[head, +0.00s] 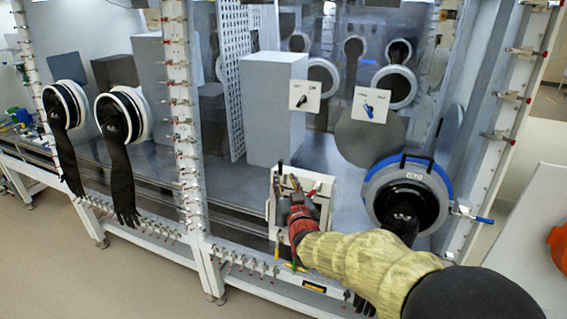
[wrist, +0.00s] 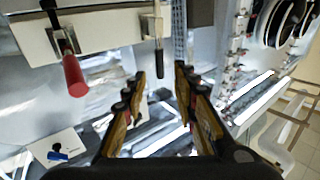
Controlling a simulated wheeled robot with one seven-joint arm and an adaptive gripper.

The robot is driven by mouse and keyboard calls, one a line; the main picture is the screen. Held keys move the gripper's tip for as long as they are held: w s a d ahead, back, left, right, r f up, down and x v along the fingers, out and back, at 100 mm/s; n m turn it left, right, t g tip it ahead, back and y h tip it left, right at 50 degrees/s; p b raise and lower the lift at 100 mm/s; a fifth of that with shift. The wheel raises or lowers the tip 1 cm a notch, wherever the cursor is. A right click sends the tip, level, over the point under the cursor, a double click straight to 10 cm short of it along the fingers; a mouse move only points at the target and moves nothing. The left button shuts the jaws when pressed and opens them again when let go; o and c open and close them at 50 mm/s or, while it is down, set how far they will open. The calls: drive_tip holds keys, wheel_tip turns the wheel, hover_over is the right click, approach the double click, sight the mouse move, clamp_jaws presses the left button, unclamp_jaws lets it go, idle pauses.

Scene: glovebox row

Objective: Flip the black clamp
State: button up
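The black clamp (wrist: 159,61) shows in the wrist view as a slim black handle on a metal stem, hanging from the edge of a cream panel (wrist: 104,29). My gripper (wrist: 160,82) is open, with one finger on each side of the line to the black handle. The handle's end appears at or just beyond the gap between the fingertips; I cannot tell the depth or any contact. In the head view my gripper (head: 294,188) is in front of the cream panel (head: 326,190) and hides much of it, so the black clamp is not clear there.
A red-handled clamp (wrist: 73,74) hangs left of the black one in the wrist view. A glovebox port with a blue ring (head: 410,165) is right of my arm. White plates carry a black switch (head: 302,100) and a blue switch (head: 370,107). A grey box (head: 272,110) stands behind.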

sight(281, 168)
drive_tip(key=shift+x, duration=4.05)
drive_tip(key=shift+d+r, duration=0.1)
drive_tip(key=shift+c, duration=0.9)
clamp_jaws()
